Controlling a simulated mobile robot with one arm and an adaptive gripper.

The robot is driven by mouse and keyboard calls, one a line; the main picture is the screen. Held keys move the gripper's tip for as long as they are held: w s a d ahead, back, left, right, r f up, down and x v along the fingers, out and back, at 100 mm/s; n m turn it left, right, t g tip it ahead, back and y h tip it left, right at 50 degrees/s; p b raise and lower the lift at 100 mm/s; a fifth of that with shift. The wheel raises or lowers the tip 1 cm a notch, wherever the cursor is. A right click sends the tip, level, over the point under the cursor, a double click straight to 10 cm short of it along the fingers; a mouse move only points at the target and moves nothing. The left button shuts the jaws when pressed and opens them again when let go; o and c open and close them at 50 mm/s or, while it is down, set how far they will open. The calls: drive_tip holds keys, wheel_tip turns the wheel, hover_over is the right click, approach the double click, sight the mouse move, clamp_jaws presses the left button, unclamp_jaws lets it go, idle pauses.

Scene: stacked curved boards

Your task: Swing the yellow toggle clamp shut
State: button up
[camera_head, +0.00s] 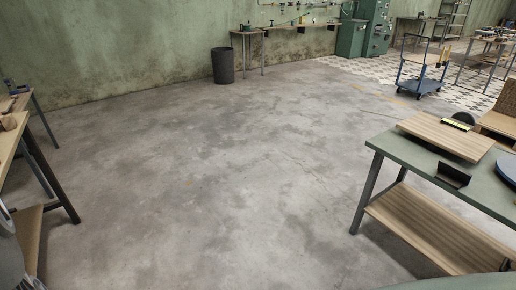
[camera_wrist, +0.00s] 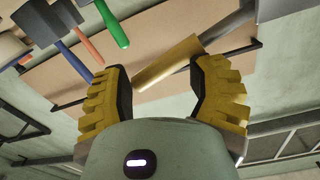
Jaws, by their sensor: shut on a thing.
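In the wrist view, my gripper (camera_wrist: 160,75) shows two yellow, ribbed fingers with dark inner pads, set well apart. A tan-yellow handle (camera_wrist: 168,63) lies slantwise between the fingertips, and a grey shaft seems to run on from it to the upper right. My gripper is shut on this tan-handled tool, though the exact contact is hard to see. In the head view, a small yellow and dark item (camera_head: 456,124) lies on a wooden board (camera_head: 440,137) on the green table at right. It may be the yellow toggle clamp; its arm position is too small to tell.
The green table (camera_head: 385,143) also bears a dark angled bracket (camera_head: 453,174). A bench (camera_head: 14,132) stands at left, a dark bin (camera_head: 222,65) by the wall. The concrete floor between is clear. In the wrist view, green-handled (camera_wrist: 112,24) and blue-handled (camera_wrist: 72,58) tools hang behind.

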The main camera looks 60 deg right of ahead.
drive_tip(key=b+v, duration=0.1)
drive_tip(key=v, duration=0.5)
drive_tip(key=shift+s+d, duration=0.25)
drive_tip(key=shift+s, duration=0.1)
idle(0.4)
